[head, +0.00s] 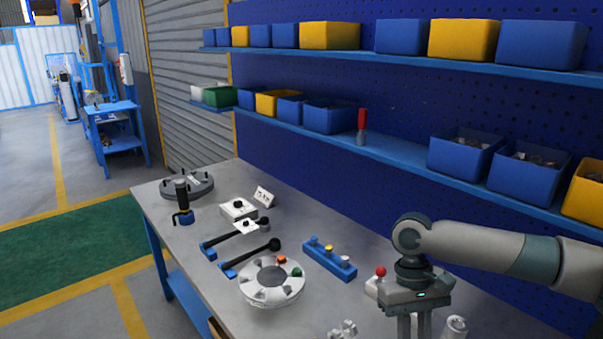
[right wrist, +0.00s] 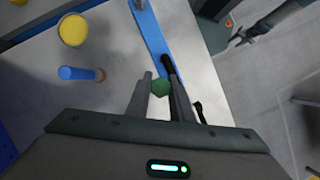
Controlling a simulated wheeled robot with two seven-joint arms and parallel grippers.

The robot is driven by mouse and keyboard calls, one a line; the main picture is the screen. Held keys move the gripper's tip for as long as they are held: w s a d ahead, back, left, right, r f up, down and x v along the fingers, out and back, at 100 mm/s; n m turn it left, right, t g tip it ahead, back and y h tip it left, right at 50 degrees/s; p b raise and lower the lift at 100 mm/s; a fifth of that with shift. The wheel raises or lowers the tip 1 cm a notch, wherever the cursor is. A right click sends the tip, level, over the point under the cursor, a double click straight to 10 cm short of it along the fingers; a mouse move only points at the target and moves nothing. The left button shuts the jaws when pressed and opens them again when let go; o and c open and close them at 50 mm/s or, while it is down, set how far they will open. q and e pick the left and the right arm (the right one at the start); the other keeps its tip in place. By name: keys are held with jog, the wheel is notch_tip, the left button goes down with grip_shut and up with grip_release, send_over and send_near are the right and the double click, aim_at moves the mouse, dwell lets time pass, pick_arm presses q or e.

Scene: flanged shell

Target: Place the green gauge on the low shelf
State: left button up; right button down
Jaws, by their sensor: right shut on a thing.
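My right gripper (head: 414,328) is low over the front right of the workbench in the head view, its fingers pointing down and cut off by the bottom edge. In the right wrist view its fingers (right wrist: 160,98) are shut on the green gauge (right wrist: 160,88), of which only a green end shows. The gauge is not visible in the head view. The low shelf (head: 395,151) is the lower blue wall shelf, with a red-handled gauge (head: 361,127) standing upright on it. My left gripper is not in view.
Blue and yellow bins line both shelves; a gap lies between the red gauge and the blue bin (head: 465,153). On the bench (head: 210,268) are a white flanged shell (head: 271,282), a blue holder (head: 329,260) and black-handled tools. A red knob (head: 381,271) stands beside my gripper.

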jog(key=shift+m+y, duration=0.4)
jog(key=shift+m, duration=0.5)
jog(key=shift+s+a+r+b, duration=0.1)
jog(key=shift+s+a+b, duration=0.1)
jog(key=shift+s, duration=0.7)
jog(key=shift+s+a+r+b, duration=0.1)
jog(key=shift+s+a, duration=0.15)
jog(key=shift+s, duration=0.65)
jog(key=shift+s+a+r+b, duration=0.1)
jog(key=shift+s+a, duration=0.1)
jog(key=shift+s, duration=0.7)
